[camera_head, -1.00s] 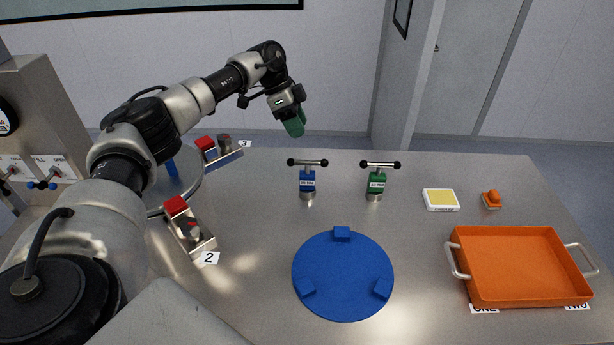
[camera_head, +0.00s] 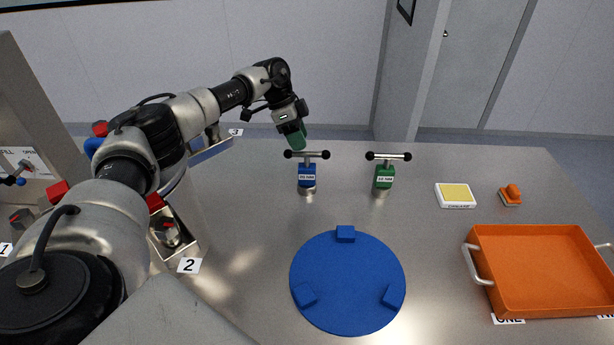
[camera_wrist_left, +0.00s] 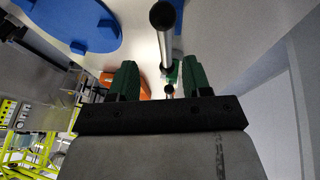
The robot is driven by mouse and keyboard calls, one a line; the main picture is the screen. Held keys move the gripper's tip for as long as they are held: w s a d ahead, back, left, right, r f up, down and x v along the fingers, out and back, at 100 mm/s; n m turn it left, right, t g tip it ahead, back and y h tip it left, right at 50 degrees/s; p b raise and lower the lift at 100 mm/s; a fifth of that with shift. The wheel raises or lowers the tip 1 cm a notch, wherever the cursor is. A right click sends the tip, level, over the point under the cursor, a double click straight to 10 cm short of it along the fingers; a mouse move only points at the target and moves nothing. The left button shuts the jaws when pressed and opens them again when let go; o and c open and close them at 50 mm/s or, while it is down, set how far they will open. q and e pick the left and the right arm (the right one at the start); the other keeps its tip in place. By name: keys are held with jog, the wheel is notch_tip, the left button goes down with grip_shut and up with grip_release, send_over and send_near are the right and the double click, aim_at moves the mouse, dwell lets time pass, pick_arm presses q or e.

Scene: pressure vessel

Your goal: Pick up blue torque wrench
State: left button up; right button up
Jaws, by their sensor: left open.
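The blue torque wrench (camera_head: 307,174) stands upright on the table in the head view, with a black-ended T-handle on top. My left gripper (camera_head: 297,141), with green fingers, is just above and behind the left end of that handle. In the left wrist view, the two green fingers (camera_wrist_left: 159,80) are spread apart. A silver bar with a black ball end (camera_wrist_left: 163,40), seemingly the blue wrench's handle, lies in line with the gap between them. I cannot tell whether it is within the jaws. My right gripper is not in view.
A green torque wrench (camera_head: 384,177) stands to the right of the blue one. A blue round plate (camera_head: 347,285) lies in front. A yellow-topped box (camera_head: 455,196), an orange knob (camera_head: 511,194) and an orange tray (camera_head: 545,270) are at the right. A valve fixture (camera_head: 172,236) stands at the left.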

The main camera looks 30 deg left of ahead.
aim_at(307, 155)
pick_arm(q)
jog(key=x, duration=0.4)
jog(key=p+x, duration=0.1)
jog(key=x, duration=0.1)
jog(key=shift+w+a+f, duration=0.1)
jog(key=shift+w+a, duration=0.15)
